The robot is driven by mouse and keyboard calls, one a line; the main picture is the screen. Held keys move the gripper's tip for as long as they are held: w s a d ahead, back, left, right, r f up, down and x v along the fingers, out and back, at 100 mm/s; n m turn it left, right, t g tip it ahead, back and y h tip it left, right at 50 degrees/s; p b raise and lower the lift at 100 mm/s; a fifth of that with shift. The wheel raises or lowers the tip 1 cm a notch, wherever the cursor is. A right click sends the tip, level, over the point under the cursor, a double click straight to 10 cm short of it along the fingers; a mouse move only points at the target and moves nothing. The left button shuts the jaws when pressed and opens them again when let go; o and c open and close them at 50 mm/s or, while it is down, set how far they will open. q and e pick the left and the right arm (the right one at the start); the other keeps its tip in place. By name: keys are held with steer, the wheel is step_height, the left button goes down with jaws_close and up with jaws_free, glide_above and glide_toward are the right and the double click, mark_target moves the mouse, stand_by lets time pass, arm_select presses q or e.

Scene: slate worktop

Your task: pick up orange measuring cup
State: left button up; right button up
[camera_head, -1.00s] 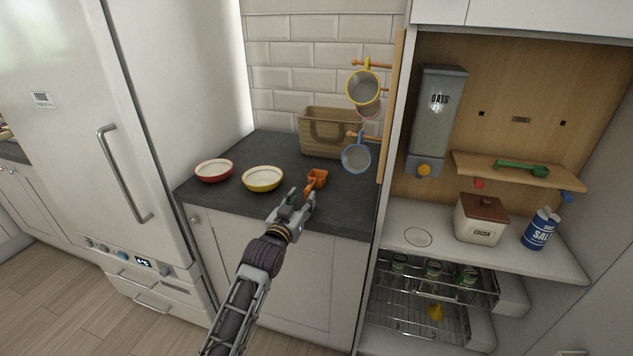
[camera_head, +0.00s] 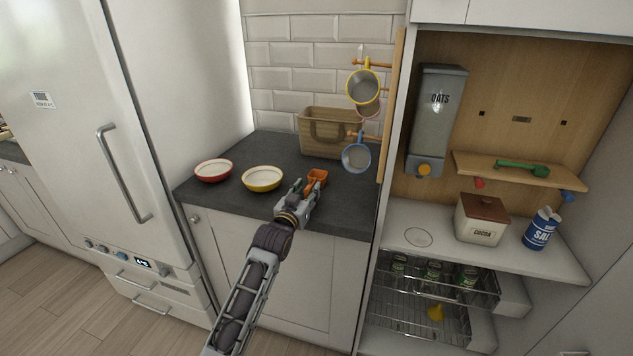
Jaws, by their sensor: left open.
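The orange measuring cup (camera_head: 318,176) sits on the slate worktop (camera_head: 350,205), near its front and right of the yellow bowl. My left gripper (camera_head: 306,188) is open at the cup's near side, over the worktop's front part. Its fingers cover the cup's handle, so I cannot tell whether they touch it. My right gripper is not in view.
A yellow bowl (camera_head: 262,179) and a red bowl (camera_head: 214,170) stand left of the gripper. A wicker basket (camera_head: 322,138) stands behind. A tall cabinet side closes the right.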

arm_select(q)
steer(key=c, duration=0.4)
jaws_close()
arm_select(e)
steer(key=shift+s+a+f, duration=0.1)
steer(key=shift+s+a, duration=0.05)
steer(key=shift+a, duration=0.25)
arm_select(q)
steer(key=shift+r, duration=0.15)
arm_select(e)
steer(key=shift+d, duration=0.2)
